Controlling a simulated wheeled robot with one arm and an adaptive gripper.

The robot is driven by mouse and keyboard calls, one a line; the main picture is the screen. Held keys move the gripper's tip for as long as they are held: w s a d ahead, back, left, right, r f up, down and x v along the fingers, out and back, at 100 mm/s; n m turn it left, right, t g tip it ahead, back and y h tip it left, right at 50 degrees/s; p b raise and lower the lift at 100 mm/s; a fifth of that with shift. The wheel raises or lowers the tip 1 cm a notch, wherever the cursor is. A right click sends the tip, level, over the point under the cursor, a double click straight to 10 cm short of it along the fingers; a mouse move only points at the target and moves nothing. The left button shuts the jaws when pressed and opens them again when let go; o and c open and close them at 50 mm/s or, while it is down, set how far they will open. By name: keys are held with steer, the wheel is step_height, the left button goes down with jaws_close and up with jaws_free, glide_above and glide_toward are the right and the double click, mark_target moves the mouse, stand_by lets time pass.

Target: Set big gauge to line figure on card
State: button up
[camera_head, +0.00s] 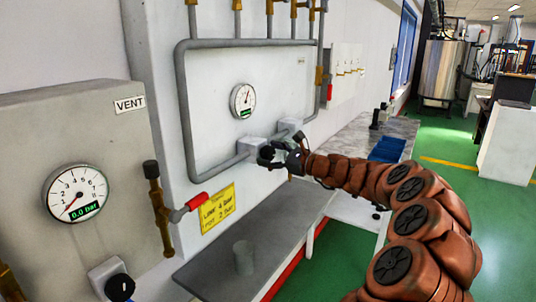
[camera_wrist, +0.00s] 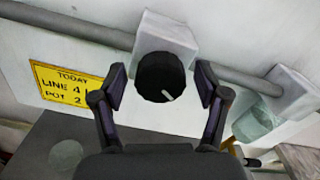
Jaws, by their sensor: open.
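A yellow card (camera_head: 218,208) on the wall panel reads LINE 4 and POT 2; it also shows in the wrist view (camera_wrist: 68,88). The nearer dial gauge (camera_head: 76,193), larger in the picture, reads 0.0 bar. A second dial gauge (camera_head: 243,101) is on the panel; its green readout is too small to read. My gripper (camera_head: 277,155) is open at the panel below that gauge. In the wrist view its fingers (camera_wrist: 161,84) stand either side of a black knob (camera_wrist: 160,72) with a white mark pointing down-right. I cannot tell whether they touch it.
Another black knob (camera_head: 120,288) is below the nearer gauge. A red-handled valve (camera_head: 195,201) sticks out left of the card. Grey pipes (camera_head: 184,110) run around the panel. A grey shelf (camera_head: 215,272) with a translucent cup (camera_head: 243,258) lies below.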

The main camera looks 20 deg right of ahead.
steer(key=c, duration=1.2)
steer(key=shift+o, duration=0.2)
steer(key=b, duration=0.1)
steer(key=n+b, duration=0.1)
steer(key=shift+a+f+n+b, duration=0.15)
steer(key=shift+f+n+b, duration=0.15)
steer(key=shift+f, duration=0.1)
steer(key=n+b, duration=0.2)
steer(key=shift+b, duration=0.35)
steer(key=shift+r+n+b, duration=0.2)
steer(key=shift+n+b, duration=0.3)
steer(key=shift+n, duration=0.2)
steer(key=o, duration=1.2)
steer(key=shift+r, duration=0.1)
steer(key=shift+c, duration=0.2)
